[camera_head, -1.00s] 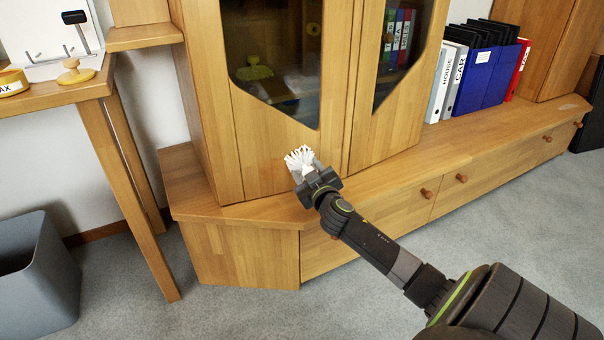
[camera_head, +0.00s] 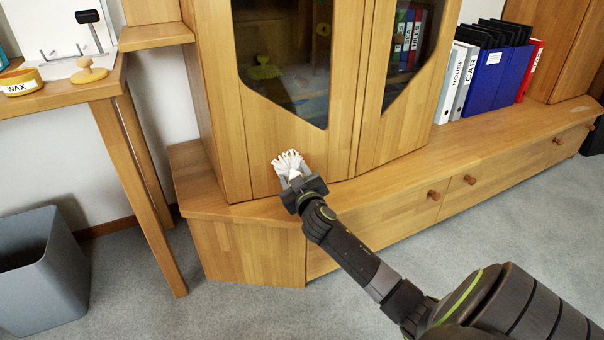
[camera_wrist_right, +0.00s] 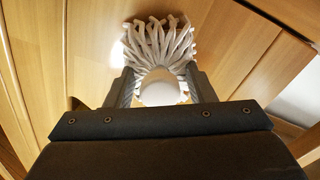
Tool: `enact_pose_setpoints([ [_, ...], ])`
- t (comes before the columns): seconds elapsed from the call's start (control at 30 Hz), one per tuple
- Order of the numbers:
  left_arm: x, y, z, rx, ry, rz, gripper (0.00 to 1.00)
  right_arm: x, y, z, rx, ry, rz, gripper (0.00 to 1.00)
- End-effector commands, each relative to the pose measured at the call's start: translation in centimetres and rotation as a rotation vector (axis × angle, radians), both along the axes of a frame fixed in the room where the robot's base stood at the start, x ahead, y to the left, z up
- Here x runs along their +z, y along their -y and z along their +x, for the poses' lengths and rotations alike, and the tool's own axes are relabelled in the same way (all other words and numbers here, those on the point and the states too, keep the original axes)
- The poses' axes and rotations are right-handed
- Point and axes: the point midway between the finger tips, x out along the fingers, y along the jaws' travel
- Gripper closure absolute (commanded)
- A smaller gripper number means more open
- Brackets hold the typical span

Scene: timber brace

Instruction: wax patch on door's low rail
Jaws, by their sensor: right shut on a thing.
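My right gripper (camera_head: 298,184) is shut on a white mop-like applicator (camera_head: 290,164) with stringy strands. In the right wrist view the applicator (camera_wrist_right: 160,55) sits between the two fingers, its strands spread toward the wood. The strands are at the low rail (camera_head: 265,140) of the cabinet's left glass door; I cannot tell for sure whether they touch it. No wax patch can be made out on the rail. A yellow tin marked WAX (camera_head: 20,82) stands on the side table at the far left. My left gripper is not in view.
A knobbed wooden piece (camera_head: 88,72) and a rack with hooks (camera_head: 62,48) are on the side table (camera_head: 75,93). A grey bin (camera_head: 40,270) stands below. Binders (camera_head: 490,70) stand on the low cabinet's ledge at the right. The ledge (camera_head: 400,165) before the doors is clear.

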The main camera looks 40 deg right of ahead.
Motion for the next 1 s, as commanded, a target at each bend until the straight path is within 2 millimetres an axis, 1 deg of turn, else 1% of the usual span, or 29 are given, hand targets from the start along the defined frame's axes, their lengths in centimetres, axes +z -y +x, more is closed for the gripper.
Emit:
enact_pose_setpoints([
  [0.1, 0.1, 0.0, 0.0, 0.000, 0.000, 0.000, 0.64, 0.1, -1.1, 0.5, 0.001, 0.002, 0.000, 0.69],
  [0.2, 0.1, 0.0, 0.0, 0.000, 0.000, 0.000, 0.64, 0.1, -1.6, 0.8, 0.000, 0.001, 0.001, 0.69],
  [0.47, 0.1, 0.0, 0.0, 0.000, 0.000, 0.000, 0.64, 0.1, -2.5, 1.1, 0.001, 0.003, 0.000, 0.69],
  [0.8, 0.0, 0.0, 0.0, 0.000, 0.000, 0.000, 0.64, 0.1, -5.3, 2.0, 0.003, 0.004, 0.002, 0.69],
  [1.0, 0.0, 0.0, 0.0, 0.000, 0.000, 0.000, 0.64, 0.1, -5.7, 2.2, 0.001, 0.002, -0.002, 0.69],
])
